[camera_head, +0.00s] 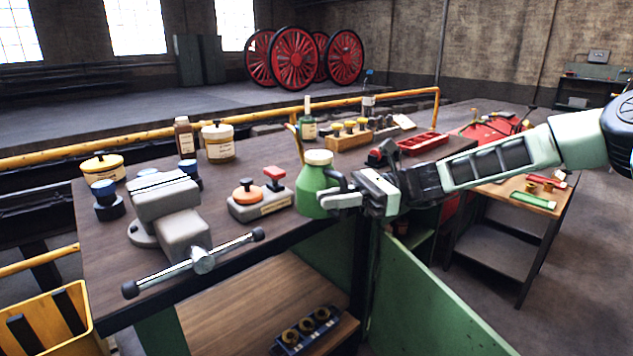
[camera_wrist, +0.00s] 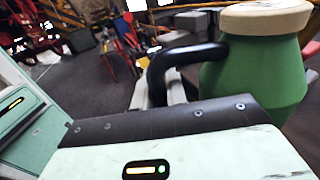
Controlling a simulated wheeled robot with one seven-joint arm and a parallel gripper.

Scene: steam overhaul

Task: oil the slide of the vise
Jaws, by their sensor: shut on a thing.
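The grey vise (camera_head: 178,222) stands at the front left of the bench, with its handle bar across the front. A green oil can (camera_head: 312,188) with a cream lid is upright to the right of the vise. A thin brass-coloured piece, perhaps its spout, rises behind its left side. My gripper (camera_head: 345,194) reaches in from the right and is shut on the can's black handle. In the wrist view the can (camera_wrist: 256,72) is at the upper right, with its handle between my fingers (camera_wrist: 172,88). I cannot tell whether the can touches the bench.
A grey block with orange and red knobs (camera_head: 262,203) lies between vise and can. Several jars and bottles, including a cream tub (camera_head: 218,146), stand behind. A wooden rack (camera_head: 348,140) and red tray (camera_head: 423,143) are at the back right. A yellow crate (camera_head: 60,325) is at lower left.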

